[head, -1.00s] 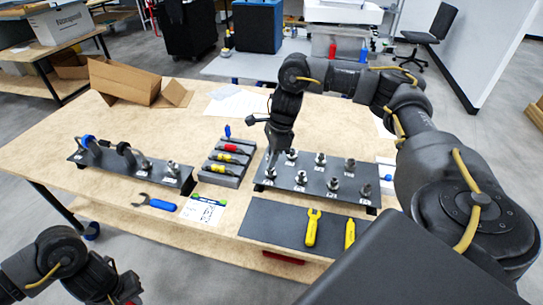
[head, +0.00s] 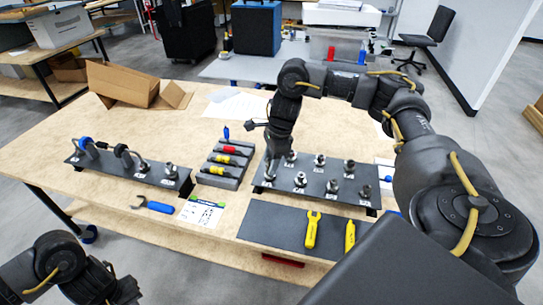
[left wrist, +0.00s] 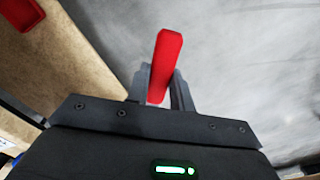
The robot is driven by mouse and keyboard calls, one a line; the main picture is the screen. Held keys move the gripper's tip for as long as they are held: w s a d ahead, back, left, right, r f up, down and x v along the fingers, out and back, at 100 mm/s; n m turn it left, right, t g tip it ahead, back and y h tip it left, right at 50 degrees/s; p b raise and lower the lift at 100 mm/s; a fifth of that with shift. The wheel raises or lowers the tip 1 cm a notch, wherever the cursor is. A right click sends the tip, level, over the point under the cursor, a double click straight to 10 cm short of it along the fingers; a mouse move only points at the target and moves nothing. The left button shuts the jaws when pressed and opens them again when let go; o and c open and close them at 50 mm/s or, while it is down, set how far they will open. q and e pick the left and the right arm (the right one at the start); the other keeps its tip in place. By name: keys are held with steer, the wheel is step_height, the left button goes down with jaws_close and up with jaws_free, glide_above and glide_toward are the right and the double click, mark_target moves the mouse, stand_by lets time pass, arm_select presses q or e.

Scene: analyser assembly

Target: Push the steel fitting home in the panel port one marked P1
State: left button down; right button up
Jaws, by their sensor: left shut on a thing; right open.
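The panel (head: 345,178) is a dark plate on the right half of the table, with several steel fittings standing in its ports. My right gripper (head: 271,163) is open and points down at the panel's left end, close to a steel fitting (head: 270,173) there. I cannot tell if they touch, and the port labels are too small to read, so P1 is not certain. My left gripper (left wrist: 160,88) is shut on a red object (left wrist: 165,60), seen in the left wrist view. In the head view my left arm is at the lower left, away from the panel.
A second plate (head: 125,173) with hoses and fittings stands at the left. A rack (head: 222,170) of coloured tools lies between the plates. A blue-handled wrench (head: 153,206), a printed card (head: 201,212) and a dark mat (head: 270,224) with yellow tools (head: 312,230) lie in front.

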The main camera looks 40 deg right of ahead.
arm_select(q)
step_height(320, 180, up, 3)
steer(key=p, duration=0.3)
arm_select(e)
steer(key=v, duration=1.2)
steer(key=shift+s+a, duration=0.1)
